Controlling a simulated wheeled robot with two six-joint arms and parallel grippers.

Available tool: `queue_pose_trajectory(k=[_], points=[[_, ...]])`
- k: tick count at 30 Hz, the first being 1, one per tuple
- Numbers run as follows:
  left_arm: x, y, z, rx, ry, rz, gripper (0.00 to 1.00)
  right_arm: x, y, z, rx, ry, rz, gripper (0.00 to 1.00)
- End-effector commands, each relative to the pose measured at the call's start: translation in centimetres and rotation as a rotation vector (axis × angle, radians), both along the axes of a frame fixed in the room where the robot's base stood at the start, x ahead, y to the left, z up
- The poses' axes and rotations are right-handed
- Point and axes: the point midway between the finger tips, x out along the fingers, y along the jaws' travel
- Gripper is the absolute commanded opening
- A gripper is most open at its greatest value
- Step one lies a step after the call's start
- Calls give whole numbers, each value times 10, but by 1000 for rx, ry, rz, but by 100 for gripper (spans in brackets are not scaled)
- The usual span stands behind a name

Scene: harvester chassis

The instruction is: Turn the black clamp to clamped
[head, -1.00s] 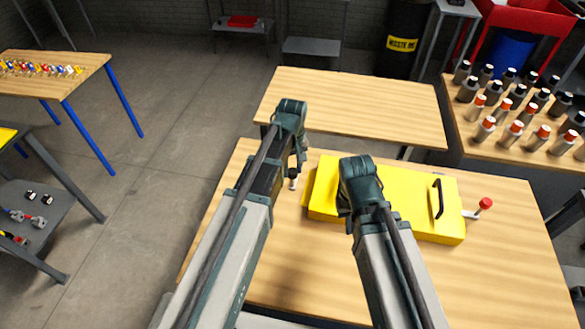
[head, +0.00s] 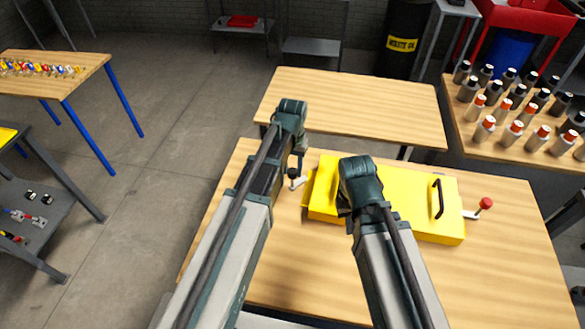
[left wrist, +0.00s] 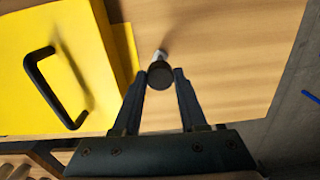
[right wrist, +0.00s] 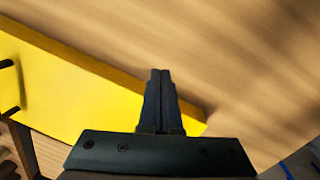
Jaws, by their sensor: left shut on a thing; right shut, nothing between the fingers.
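The black clamp shows as a round black knob (left wrist: 160,75) on a pale metal lever in the left wrist view. In the head view, its lever (head: 298,182) sits at the left end of the yellow case (head: 325,200). My left gripper (left wrist: 161,72) is shut on the black knob, one finger on each side. My right gripper (right wrist: 160,72) is shut and empty above the table beside the case; in the head view my right wrist hides its fingers. The clamp's base is mostly hidden.
A red-knobbed clamp (head: 485,204) is at the case's right end, beyond a black handle (head: 437,199). The wooden table (head: 510,265) is clear around the case. Another bare table (head: 350,105) stands behind; bottles (head: 487,128) stand at right.

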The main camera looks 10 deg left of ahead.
Motion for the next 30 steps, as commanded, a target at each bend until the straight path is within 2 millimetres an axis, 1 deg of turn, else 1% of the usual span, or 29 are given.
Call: queue_pose_trajectory(k=[18, 24, 30], points=[[0, 0, 0, 0, 0, -574, 0, 0, 0, 0, 0, 0, 0, 0], [0, 0, 0, 0, 1, -726, 0, 0, 0, 0, 0, 0, 0, 0], [0, 0, 0, 0, 1, -838, 0, 0, 0, 0, 0, 0, 0, 0]])
